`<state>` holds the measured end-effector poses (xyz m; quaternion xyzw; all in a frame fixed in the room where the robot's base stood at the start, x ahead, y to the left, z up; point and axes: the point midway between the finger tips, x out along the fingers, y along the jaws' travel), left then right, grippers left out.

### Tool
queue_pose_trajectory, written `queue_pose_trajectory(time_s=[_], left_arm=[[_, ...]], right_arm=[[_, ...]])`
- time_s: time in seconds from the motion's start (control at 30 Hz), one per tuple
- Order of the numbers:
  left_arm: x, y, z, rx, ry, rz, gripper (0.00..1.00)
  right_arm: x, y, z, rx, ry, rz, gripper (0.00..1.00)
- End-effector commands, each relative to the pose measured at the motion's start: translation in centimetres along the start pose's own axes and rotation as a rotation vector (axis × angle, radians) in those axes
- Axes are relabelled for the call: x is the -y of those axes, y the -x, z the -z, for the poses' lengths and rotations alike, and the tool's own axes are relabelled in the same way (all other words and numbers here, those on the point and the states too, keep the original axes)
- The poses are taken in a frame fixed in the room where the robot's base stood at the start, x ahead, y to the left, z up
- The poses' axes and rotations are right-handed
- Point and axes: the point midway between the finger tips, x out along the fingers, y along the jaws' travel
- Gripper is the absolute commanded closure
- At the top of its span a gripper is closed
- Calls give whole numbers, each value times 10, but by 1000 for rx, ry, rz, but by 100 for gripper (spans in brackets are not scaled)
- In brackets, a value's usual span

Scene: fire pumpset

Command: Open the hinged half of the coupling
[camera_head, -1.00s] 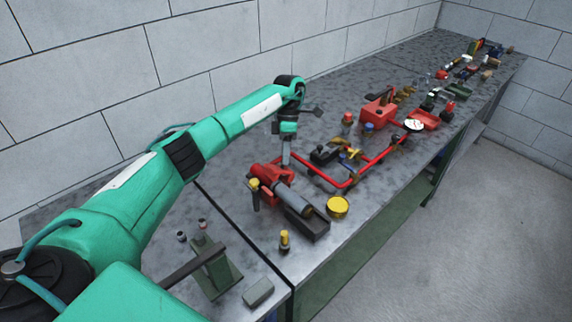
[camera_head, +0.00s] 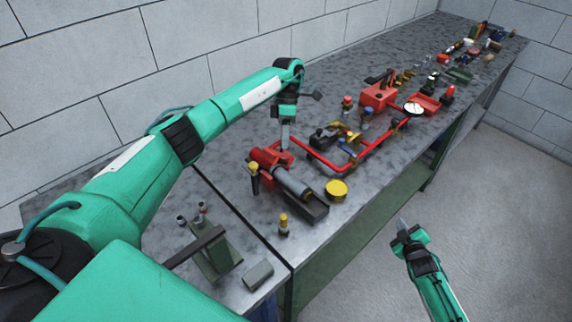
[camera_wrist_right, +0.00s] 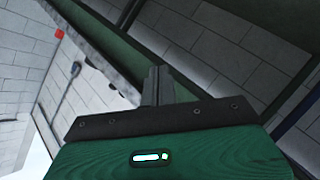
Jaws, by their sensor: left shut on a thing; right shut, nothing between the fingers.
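The red pump (camera_head: 265,157) with a grey cylinder (camera_head: 293,183) stands on the near part of the bench in the head view. My left gripper (camera_head: 285,146) points down at the junction of the red pump and the red pipe (camera_head: 318,158). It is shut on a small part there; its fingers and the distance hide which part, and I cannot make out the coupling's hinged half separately. My right gripper (camera_head: 403,226) is shut and empty, off the bench's front edge over the floor. Its closed fingers also show in the right wrist view (camera_wrist_right: 157,88).
A yellow round cap (camera_head: 337,188) and a small yellow-topped bottle (camera_head: 283,224) stand near the front edge. A green stand (camera_head: 216,258) and grey block (camera_head: 258,274) are at the near end. A red box (camera_head: 380,95) and several fittings lie farther back. The floor at right is clear.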

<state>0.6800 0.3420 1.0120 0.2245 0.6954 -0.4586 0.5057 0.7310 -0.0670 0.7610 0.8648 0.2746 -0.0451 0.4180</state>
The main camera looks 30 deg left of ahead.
Motion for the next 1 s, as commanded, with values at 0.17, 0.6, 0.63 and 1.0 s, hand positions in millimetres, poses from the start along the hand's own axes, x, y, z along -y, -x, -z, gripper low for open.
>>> queue_pose_trajectory(time_s=[0.17, 0.6, 0.63, 1.0], left_arm=[[0, -1, -1, 1, -2, 0, 100], [0, -1, -1, 1, -2, 0, 100], [0, -1, -1, 1, -2, 0, 100], [0, -1, -1, 1, -2, 1, 100]], right_arm=[[-86, -29, 97, -183, 205, -87, 100], [-55, -8, 324, -666, 1094, -115, 100], [-48, -4, 333, -699, 1158, -117, 100], [27, 46, 378, -1011, 1727, -136, 100]])
